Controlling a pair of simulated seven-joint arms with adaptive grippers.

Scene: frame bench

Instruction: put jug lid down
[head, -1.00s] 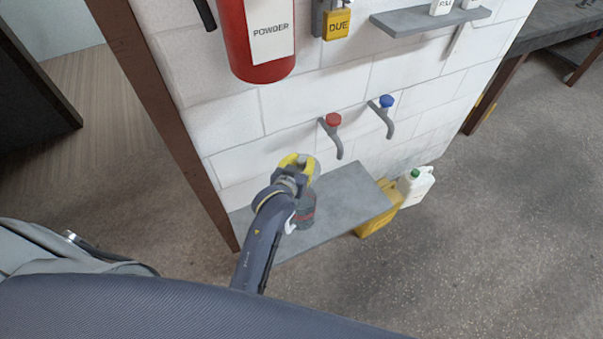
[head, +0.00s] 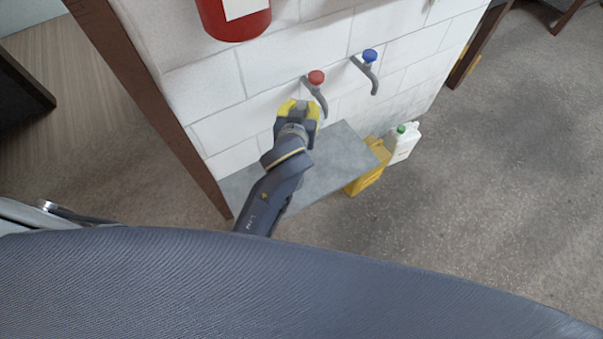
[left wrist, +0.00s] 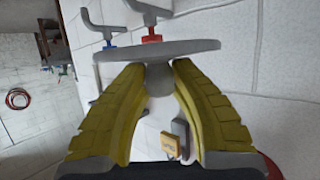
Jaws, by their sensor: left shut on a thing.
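My left gripper (head: 298,106) is in front of the white wall, just below the red-topped tap, above the grey shelf (head: 345,155). In the left wrist view its yellow fingers (left wrist: 158,85) are shut on the knob of the jug lid, a flat grey disc (left wrist: 170,49). In the head view the lid cannot be made out behind the gripper. The jug does not show now; my left arm covers part of the shelf. My right gripper is not in view.
A red-topped tap (head: 316,78) and a blue-topped tap (head: 369,57) stick out from the wall. A red extinguisher (head: 236,20) hangs upper left. Yellow (head: 368,172) and white (head: 403,143) canisters stand right of the shelf. The shelf's right part is bare.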

